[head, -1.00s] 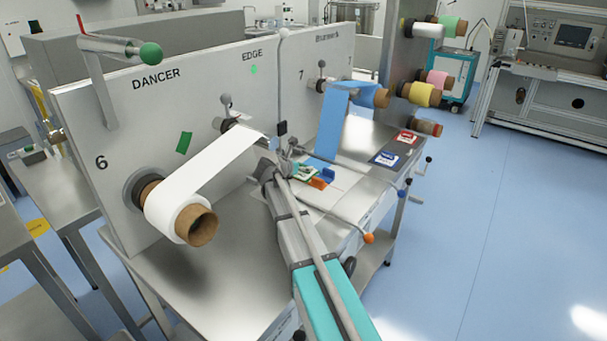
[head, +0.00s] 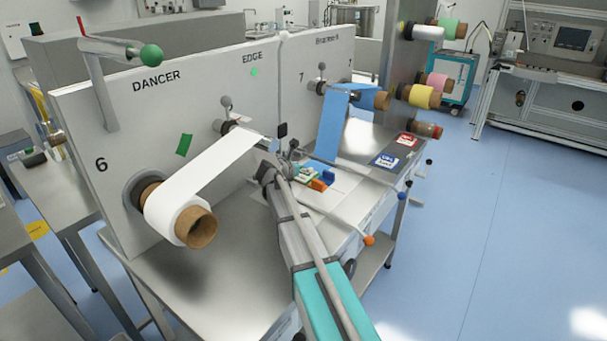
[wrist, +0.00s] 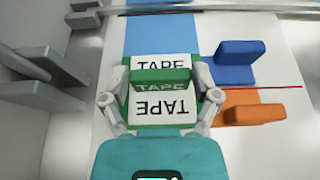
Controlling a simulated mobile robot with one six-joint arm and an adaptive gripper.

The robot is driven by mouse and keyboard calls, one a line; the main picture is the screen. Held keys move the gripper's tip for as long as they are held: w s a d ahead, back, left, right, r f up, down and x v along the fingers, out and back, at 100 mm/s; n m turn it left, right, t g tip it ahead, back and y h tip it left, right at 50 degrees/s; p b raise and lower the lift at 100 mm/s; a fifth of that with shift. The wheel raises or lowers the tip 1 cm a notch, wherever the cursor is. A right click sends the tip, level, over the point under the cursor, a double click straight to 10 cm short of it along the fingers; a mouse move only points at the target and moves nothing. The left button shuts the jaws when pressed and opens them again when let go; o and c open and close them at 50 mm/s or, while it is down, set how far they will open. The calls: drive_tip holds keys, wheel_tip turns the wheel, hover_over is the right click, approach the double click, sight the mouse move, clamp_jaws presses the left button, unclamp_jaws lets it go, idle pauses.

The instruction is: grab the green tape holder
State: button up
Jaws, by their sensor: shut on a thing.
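The green tape holder (wrist: 162,78) is in the middle of the wrist view, a green piece with an upright tab and a base with white panels marked "TAPE". My gripper (wrist: 161,92) has one finger on each side of its upright tab and is shut on it. The holder appears low over the white and blue web; I cannot tell whether it is lifted. In the head view my gripper (head: 288,158) is over the table, and the holder is mostly hidden there.
A blue holder (wrist: 238,62) and an orange holder (wrist: 252,112) stand close on the right. A thin red line runs between them. A grey metal bar and fixtures lie on the left. The white roll (head: 178,218) stands out from the panel.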

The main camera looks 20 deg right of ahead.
sight(303, 175)
drive_tip(key=shift+c, duration=0.4)
drive_tip(key=shift+r, duration=0.1)
drive_tip(key=shift+s+d+r+p, duration=0.1)
drive_tip(key=shift+s+r+p, duration=0.05)
drive_tip(key=shift+r+p, duration=0.3)
wheel_tip(303, 175, up, 6)
drive_tip(key=p, duration=0.6)
drive_tip(key=s+d, duration=0.5)
drive_tip(key=s, duration=0.3)
drive_tip(key=s+d, duration=0.5)
drive_tip(key=s, duration=0.3)
drive_tip(key=shift+s+d, duration=0.15)
drive_tip(key=shift+d, duration=0.25)
drive_tip(key=shift+s+f, duration=0.1)
